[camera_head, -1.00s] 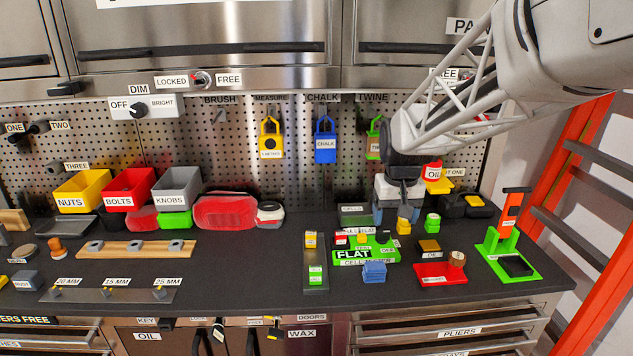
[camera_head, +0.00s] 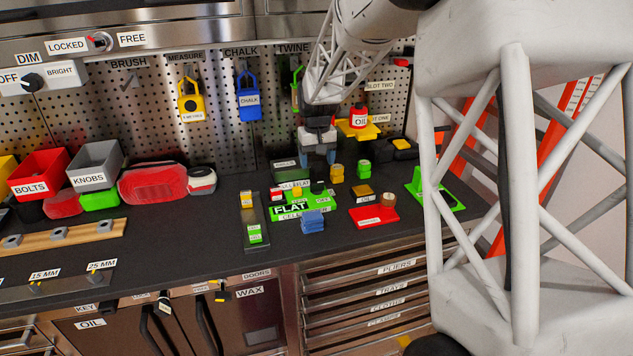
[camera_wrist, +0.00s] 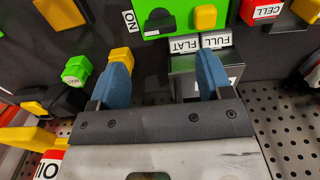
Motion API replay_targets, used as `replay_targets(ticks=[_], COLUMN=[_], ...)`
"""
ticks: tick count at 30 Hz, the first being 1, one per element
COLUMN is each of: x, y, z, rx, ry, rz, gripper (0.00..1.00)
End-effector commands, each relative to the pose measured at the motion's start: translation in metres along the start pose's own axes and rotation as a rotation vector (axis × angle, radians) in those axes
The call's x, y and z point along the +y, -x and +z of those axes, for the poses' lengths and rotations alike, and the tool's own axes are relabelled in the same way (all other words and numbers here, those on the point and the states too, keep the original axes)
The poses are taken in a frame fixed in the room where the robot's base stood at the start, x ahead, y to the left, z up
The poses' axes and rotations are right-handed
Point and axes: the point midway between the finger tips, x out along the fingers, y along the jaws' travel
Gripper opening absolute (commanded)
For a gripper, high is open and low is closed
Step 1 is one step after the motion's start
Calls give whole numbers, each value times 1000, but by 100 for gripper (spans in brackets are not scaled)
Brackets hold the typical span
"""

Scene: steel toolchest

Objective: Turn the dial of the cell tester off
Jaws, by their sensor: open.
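The cell tester (camera_head: 322,205) is a green block on the dark worktop, with a large FLAT sign on its front. Its dark dial (camera_head: 318,187) sits on its top towards the back. In the wrist view the tester's green face (camera_wrist: 180,8) is at the top edge, with the black dial (camera_wrist: 160,22) and a yellow block (camera_wrist: 205,17) on it. An ON label (camera_wrist: 129,20) is beside it. My gripper (camera_head: 318,158) is open, pointing down above and behind the tester. Its blue fingers (camera_wrist: 163,68) are apart and empty, and not touching the dial. The dial's exact setting is unclear.
Grey FLAT and FULL bins (camera_wrist: 190,62) lie near the right finger. Yellow (camera_head: 337,172) and green (camera_head: 364,168) pieces stand right of the gripper. A blue block (camera_head: 312,222) is in front of the tester. A red base (camera_head: 375,217) is to its right.

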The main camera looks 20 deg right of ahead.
Motion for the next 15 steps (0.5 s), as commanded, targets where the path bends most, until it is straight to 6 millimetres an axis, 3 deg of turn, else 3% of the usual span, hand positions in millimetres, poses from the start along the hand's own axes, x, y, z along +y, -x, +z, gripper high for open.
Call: replay_targets(ticks=[8, 15], x=[0, 0], y=[-1, -16], z=[0, 1], rx=[0, -2], ry=[0, 0], rz=[0, 0], gripper=[72, 72])
